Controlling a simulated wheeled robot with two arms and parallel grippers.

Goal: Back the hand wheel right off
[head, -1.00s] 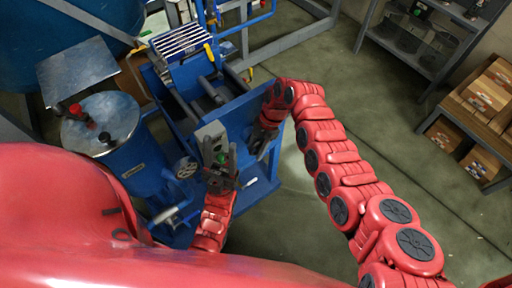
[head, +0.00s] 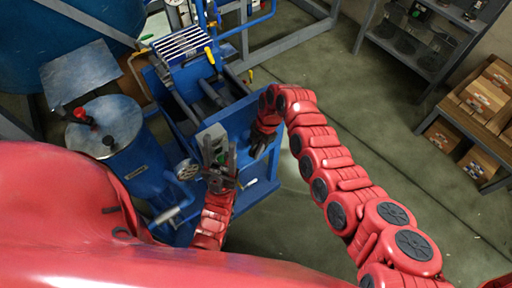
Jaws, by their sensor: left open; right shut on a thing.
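The blue press-like frame (head: 240,112) stands left of centre, with a row of plates at its far end and dark rods between. My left gripper (head: 217,148) is open, in front of the frame's near end. My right gripper (head: 259,150) is at the right part of that near end, shut on what seems to be the hand wheel. The grippers and the frame hide most of that part, so I cannot see its rim clearly. A small grey spoked wheel (head: 187,169) shows just left of my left gripper.
A blue drum (head: 125,165) with a grey lid and a red knob stands at the left. A blue tank (head: 60,50) fills the upper left. Shelving (head: 430,60) and a rack of cartons (head: 485,100) stand at the right. The green floor between is clear.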

